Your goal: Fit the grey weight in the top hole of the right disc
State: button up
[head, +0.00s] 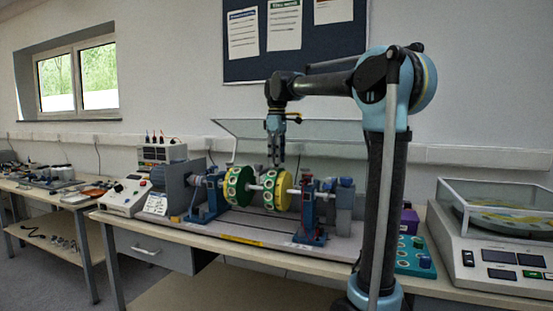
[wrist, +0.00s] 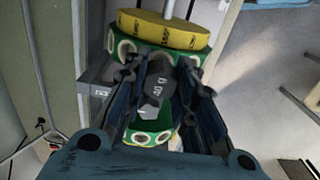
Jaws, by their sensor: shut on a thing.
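The right disc (head: 283,193) has a yellow rim and a green face with pale-ringed holes. It sits on a shaft beside the green left disc (head: 232,182). My gripper (head: 275,163) points down just above the right disc. In the wrist view my gripper (wrist: 155,78) is shut on the grey weight (wrist: 153,92), a dark block with pale markings, held between the two fingers. A yellow disc rim (wrist: 165,30) and green faces with holes lie beyond and around the weight there. The fingers hide parts of them, and I cannot tell whether the weight touches a hole.
The discs' shaft runs between blue supports (head: 309,215) on the bench (head: 265,260). A raised clear cover (head: 240,127) stands behind. A control box (head: 125,194) is at left. A balance with a clear housing (head: 500,235) and a teal tray (head: 414,258) are at right.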

jog(key=shift+f, duration=0.85)
dwell(0.7)
jog(key=o, duration=1.1)
jog(key=shift+c, duration=0.2)
notch_tip(320, 180, up, 12)
jog(key=shift+w+f, duration=0.1)
jog(key=shift+w, duration=0.05)
